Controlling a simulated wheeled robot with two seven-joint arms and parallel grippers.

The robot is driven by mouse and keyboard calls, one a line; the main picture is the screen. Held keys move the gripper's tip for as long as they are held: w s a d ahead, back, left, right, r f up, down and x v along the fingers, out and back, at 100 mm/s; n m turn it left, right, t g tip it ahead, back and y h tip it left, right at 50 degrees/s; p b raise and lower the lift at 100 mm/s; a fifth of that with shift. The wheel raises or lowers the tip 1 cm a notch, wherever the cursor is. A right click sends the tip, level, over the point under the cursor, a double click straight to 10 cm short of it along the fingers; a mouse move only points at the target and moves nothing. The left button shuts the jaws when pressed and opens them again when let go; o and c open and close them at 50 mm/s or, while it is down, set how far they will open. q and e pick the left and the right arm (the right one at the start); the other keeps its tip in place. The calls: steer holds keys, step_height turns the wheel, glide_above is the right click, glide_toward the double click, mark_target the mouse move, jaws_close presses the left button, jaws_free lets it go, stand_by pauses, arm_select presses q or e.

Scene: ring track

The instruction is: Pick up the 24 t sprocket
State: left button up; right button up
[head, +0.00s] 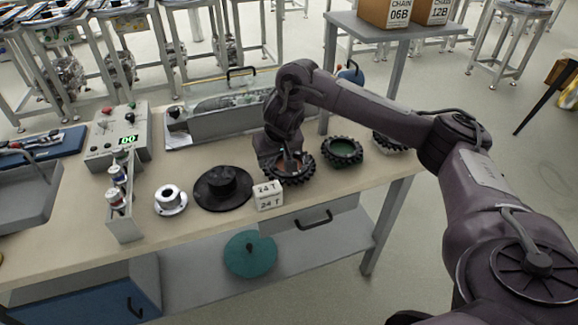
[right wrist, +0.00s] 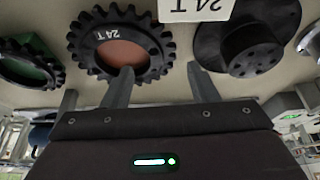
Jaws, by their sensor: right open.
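The 24 t sprocket (head: 297,179) is a dark toothed ring with a reddish-brown centre, lying flat on the bench behind a white "24 T" sign (head: 268,197). In the right wrist view my right gripper (right wrist: 160,73) is open and empty. One finger overlaps the near part of the ring and the other is beside its outer edge. I cannot tell whether they touch it. My left gripper is not in view.
A green-centred sprocket (head: 342,151) lies to the right, with another dark one (head: 390,141) partly behind my arm. A black flanged hub (head: 222,187) and a silver flanged part (head: 170,199) lie to the left. A grey bottle rack (head: 125,218) and control box (head: 119,137) stand farther left.

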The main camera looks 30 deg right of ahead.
mark_target(271, 167)
steer(key=x, duration=0.5)
steer(key=shift+w+f, duration=0.2)
steer(key=shift+w, duration=0.05)
jaws_close()
steer(key=shift+w+r, duration=0.1)
steer(key=shift+r, duration=0.05)
